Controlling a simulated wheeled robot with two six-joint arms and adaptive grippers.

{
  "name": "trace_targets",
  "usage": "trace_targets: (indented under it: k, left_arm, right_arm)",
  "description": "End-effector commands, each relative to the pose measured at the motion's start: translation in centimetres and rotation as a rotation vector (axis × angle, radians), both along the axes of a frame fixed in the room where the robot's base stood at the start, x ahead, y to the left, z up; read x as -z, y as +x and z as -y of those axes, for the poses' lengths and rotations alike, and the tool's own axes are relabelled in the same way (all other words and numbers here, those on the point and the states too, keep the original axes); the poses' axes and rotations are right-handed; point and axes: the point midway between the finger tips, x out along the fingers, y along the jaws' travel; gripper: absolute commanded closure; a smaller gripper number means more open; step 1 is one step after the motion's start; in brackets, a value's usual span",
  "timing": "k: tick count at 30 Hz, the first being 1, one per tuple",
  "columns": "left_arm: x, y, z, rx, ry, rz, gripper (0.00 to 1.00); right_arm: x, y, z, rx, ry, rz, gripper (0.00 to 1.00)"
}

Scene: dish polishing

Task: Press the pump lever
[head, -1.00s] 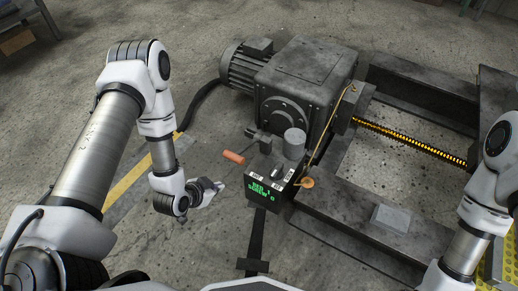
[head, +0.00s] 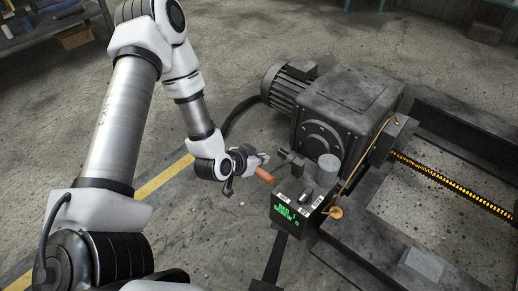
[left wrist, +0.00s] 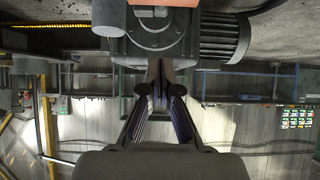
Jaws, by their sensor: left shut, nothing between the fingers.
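The pump lever (head: 264,176) has an orange-red grip and sticks out to the left of the small pump unit with a grey cylinder (head: 328,167). My left gripper (head: 261,158) is shut and empty, right beside the upper left end of the grip. I cannot tell whether the fingers touch it. My right gripper is out of view.
A control box (head: 294,213) with a green display reading "BED 1, SCREW 0" stands below the pump. The motor and gearbox (head: 350,105) stand behind. A dark frame with a yellow-black screw (head: 450,180) lies right. The floor at left is open.

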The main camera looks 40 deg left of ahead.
Motion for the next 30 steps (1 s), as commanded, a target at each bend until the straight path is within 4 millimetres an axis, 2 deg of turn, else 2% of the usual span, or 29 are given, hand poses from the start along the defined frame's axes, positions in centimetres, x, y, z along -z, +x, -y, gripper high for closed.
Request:
trace_targets:
  k: [1,9,12,16,30]
  left_arm:
    - [1.4,0.9,0.1,0.003,0.004,0.002,1.0]
    - [4.9,5.6,0.5,0.002,0.004,0.003,1.0]
    - [5.8,3.5,0.3,-0.004,-0.004,-0.002,1.0]
    - [6.3,2.3,0.2,-0.003,-0.002,0.0,1.0]
    - [6.4,1.9,0.2,0.0,0.0,0.004,1.0]
  right_arm:
    - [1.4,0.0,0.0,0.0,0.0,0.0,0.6]
    - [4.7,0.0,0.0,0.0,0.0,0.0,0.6]
    - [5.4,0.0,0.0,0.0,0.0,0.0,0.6]
    - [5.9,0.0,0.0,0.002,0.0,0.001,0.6]
    - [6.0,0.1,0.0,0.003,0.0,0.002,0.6]
